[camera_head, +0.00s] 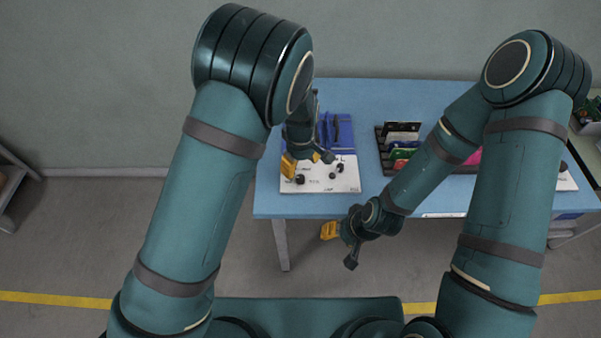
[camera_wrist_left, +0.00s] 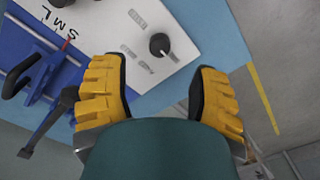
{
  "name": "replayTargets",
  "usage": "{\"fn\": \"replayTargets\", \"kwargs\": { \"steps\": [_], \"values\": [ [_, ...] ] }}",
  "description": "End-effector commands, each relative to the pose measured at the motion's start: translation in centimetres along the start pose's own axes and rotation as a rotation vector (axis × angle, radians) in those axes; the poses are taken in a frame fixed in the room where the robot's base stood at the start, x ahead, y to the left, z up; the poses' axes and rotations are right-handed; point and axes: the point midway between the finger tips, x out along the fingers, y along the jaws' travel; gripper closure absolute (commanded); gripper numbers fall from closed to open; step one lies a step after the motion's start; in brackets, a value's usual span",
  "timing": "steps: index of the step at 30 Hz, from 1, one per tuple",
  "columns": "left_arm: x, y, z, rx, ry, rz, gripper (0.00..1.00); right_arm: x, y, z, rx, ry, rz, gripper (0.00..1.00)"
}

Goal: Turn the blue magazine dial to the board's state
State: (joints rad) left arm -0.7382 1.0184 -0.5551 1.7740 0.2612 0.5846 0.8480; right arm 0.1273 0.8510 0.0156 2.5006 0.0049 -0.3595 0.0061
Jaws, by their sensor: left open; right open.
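A white panel (camera_head: 347,184) lies on the blue table, with several black knobs on it. One black knob (camera_head: 300,179) is at its left front. In the left wrist view a black knob (camera_wrist_left: 158,43) stands on the panel (camera_wrist_left: 115,25) beside small grey labels, and the letters S M L show at the upper left. I cannot tell which knob is the blue magazine dial. My left gripper (camera_head: 302,161) is open and empty above the panel's left part; its yellow fingers (camera_wrist_left: 160,68) frame the space below the knob. My right gripper (camera_head: 329,230) hangs in front of the table edge, apart from everything.
A blue fixture (camera_head: 347,131) with dark tools lies behind the panel, and shows at the left in the wrist view. A dark rack (camera_head: 384,155) with coloured items stands to the right, partly hidden by my right arm. The blue table top (camera_head: 350,93) is clear at the back.

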Motion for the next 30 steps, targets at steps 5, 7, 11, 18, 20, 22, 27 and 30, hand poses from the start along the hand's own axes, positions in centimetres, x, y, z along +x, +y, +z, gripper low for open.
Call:
{"fn": "replayTargets", "kwargs": {
  "steps": [5, 7, 11, 18, 20, 22, 27, 30],
  "values": [
    [-3.2, 0.0, 0.0, 0.000, 0.000, 0.002, 0.39, 0.0, 0.0, 0.0, 0.000, 0.000, 0.000, 0.50],
    [-4.0, 0.0, 0.0, 0.000, 0.000, 0.001, 0.39, 0.0, 0.0, 0.0, 0.000, 0.000, 0.000, 0.50],
    [-4.9, 0.0, 0.1, 0.001, -0.001, 0.000, 0.39, 0.0, 0.0, 0.0, 0.000, 0.000, 0.000, 0.50],
    [-5.1, 0.0, 0.1, 0.000, -0.001, -0.001, 0.39, 0.0, 0.0, 0.0, 0.000, 0.000, 0.000, 0.50],
    [-5.1, 0.0, 0.1, 0.000, -0.001, -0.001, 0.39, 0.0, 0.0, 0.0, 0.000, 0.000, 0.000, 0.50],
    [-5.1, 0.0, 0.1, 0.000, -0.001, -0.001, 0.39, 0.0, 0.0, 0.0, 0.000, 0.000, 0.000, 0.50],
    [-5.1, 0.0, 0.1, 0.000, -0.001, -0.001, 0.39, 0.0, 0.0, 0.0, 0.000, 0.000, 0.000, 0.50],
    [-4.7, -0.4, -0.1, 0.003, -0.005, -0.002, 0.39, 0.0, 0.0, 0.0, 0.000, 0.000, 0.000, 0.50]
  ]
}}
